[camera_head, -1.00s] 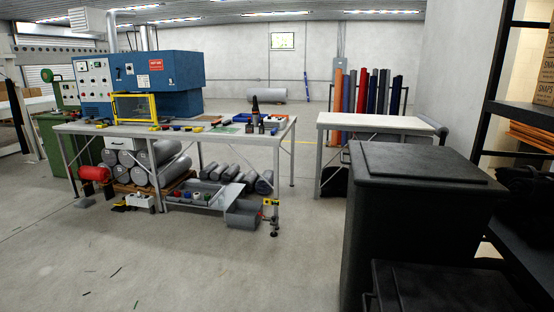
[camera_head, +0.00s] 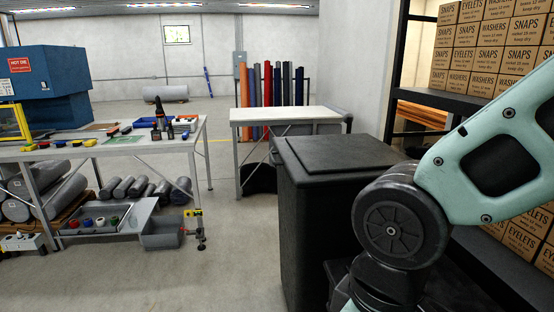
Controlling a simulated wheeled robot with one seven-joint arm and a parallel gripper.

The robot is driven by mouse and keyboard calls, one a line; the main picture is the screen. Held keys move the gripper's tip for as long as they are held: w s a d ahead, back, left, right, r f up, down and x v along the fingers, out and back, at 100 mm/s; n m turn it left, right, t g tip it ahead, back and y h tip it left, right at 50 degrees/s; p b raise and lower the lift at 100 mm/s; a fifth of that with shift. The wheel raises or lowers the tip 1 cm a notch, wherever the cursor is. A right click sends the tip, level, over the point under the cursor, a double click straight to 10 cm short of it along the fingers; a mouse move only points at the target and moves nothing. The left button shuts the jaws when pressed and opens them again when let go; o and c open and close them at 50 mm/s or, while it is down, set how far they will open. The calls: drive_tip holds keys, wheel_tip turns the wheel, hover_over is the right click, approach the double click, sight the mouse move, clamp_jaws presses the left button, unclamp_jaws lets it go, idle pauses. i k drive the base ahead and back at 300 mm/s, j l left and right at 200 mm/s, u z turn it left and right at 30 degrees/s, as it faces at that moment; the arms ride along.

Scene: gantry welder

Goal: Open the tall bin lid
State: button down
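The tall bin (camera_head: 300,230) is dark grey to black and stands upright right of centre. Its flat lid (camera_head: 335,151) with a raised panel lies shut on top. My teal arm, with a dark round joint, reaches in from the right edge and covers the bin's right side and part of what is behind it. My gripper is not in view, so its state and its place relative to the lid do not show.
A workbench (camera_head: 108,148) with tools stands at the left. A white-topped table (camera_head: 285,114) stands behind the bin, with coloured rolls beyond it. Shelves of cardboard boxes (camera_head: 490,45) line the right. A low black object sits against the bin's near right side. Floor (camera_head: 225,260) at left is clear.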

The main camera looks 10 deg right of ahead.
sight(317, 160)
drive_tip(key=i+j, duration=0.1)
drive_tip(key=j, duration=0.3)
drive_tip(key=i+j, duration=0.1)
drive_tip(key=j, duration=0.35)
drive_tip(key=i+j, duration=0.1)
drive_tip(key=j, duration=0.3)
drive_tip(key=i+j, duration=0.15)
drive_tip(key=j, duration=0.3)
drive_tip(key=i+j, duration=0.1)
drive_tip(key=j, duration=0.3)
drive_tip(key=i+j, duration=0.2)
drive_tip(key=i, duration=0.25)
drive_tip(key=i+j+u, duration=0.1)
drive_tip(key=i, duration=0.4)
drive_tip(key=i+l, duration=0.65)
drive_tip(key=l, duration=0.3)
